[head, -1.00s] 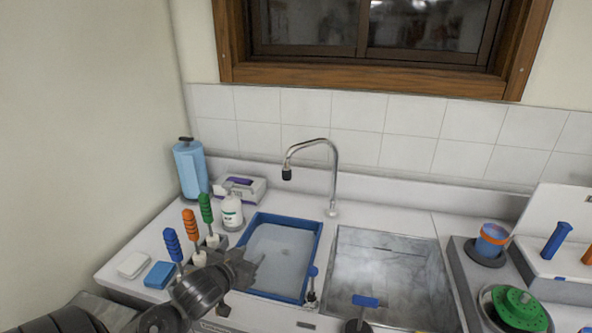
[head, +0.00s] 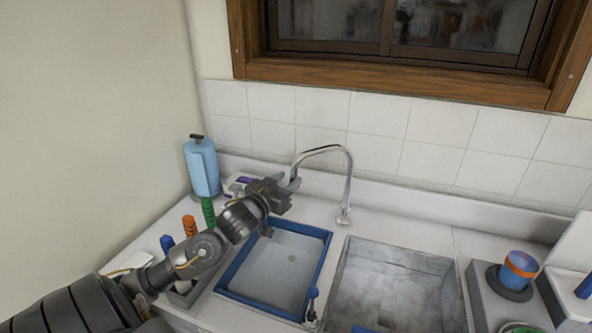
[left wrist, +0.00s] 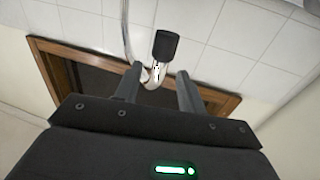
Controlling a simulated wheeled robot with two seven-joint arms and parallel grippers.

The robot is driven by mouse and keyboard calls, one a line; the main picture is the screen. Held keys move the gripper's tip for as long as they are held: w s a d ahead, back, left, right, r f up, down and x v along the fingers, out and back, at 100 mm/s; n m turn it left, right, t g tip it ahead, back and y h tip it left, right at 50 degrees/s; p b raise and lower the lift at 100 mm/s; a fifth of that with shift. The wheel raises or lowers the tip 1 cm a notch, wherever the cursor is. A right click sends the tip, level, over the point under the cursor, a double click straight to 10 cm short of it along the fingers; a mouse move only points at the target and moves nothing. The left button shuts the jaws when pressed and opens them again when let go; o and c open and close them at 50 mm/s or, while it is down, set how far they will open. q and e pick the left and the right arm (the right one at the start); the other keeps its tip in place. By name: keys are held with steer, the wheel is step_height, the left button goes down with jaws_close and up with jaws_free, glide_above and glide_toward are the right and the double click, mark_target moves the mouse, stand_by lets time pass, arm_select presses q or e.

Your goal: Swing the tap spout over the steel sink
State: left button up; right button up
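The chrome tap (head: 348,185) stands behind the sinks, and its curved spout reaches left, over the back of the blue-rimmed basin (head: 325,258). The steel sink (head: 390,285) lies to the right of that basin. My left gripper (head: 293,184) is at the spout's hanging end and hides its black nozzle in the head view. In the left wrist view, the two fingers (left wrist: 157,85) are apart, with the bent chrome spout end (left wrist: 155,76) between or just beyond their tips; I cannot tell if they touch it. The black nozzle (left wrist: 165,45) shows there. My right gripper is not in view.
A blue paper roll (head: 202,168) stands at the back left. Green (head: 208,211) and orange (head: 189,226) handles stand beside my left arm. A blue and orange cup (head: 518,268) is right of the steel sink. The air above the steel sink is clear.

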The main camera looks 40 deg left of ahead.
mark_target(292, 175)
arm_select(q)
steer(key=w, duration=0.2)
steer(key=shift+w+a+r+p, duration=0.2)
steer(key=shift+w+a+p, duration=0.05)
steer(key=shift+w+p, duration=0.15)
steer(key=shift+w+a, duration=0.1)
steer(key=shift+w, duration=0.5)
steer(key=shift+w+f, duration=0.15)
steer(key=shift+w, duration=0.15)
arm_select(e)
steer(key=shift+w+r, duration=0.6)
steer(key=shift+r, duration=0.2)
arm_select(q)
steer(key=shift+s, duration=0.1)
jaws_close()
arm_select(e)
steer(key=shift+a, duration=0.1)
